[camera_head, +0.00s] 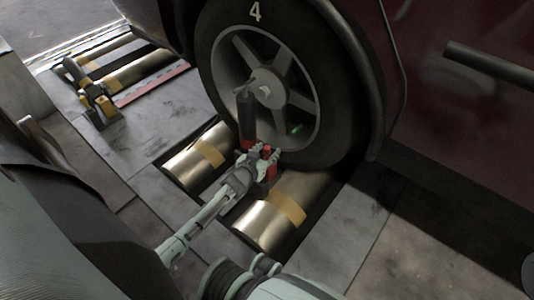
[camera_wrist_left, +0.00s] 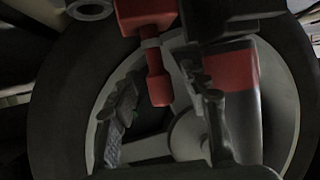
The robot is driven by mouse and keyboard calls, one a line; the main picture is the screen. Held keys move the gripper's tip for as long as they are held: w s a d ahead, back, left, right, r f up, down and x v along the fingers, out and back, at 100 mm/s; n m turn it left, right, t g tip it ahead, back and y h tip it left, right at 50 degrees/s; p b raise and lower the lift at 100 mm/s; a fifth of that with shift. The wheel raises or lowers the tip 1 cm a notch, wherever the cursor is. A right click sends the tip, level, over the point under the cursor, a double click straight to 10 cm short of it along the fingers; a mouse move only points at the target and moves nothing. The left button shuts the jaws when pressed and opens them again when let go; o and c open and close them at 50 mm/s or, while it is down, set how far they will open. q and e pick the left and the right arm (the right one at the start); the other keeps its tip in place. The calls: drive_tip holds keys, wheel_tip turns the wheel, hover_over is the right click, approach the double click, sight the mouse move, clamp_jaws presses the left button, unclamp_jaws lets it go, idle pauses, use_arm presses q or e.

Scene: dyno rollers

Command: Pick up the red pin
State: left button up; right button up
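The red pin (camera_wrist_left: 157,84) shows in the wrist view as a short red rod with a wider end, below a red block (camera_wrist_left: 145,14). My left gripper (camera_wrist_left: 170,98) is open, with one finger on each side of the pin's end. A gap shows between the pin and both fingers. In the head view my left gripper (camera_head: 263,153) is in front of the wheel's lower edge, at small red parts (camera_head: 271,172). The fingers partly hide these parts. My right gripper is not in view.
A car wheel (camera_head: 226,72) marked 4 stands at brass rollers (camera_head: 264,226) set in the floor. A dark cylinder (camera_head: 246,115) with a red lower part stands upright beside the gripper. The dark red car body (camera_head: 460,110) fills the right. More rollers (camera_head: 140,70) lie at upper left.

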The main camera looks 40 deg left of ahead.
use_arm(q)
clamp_jaws()
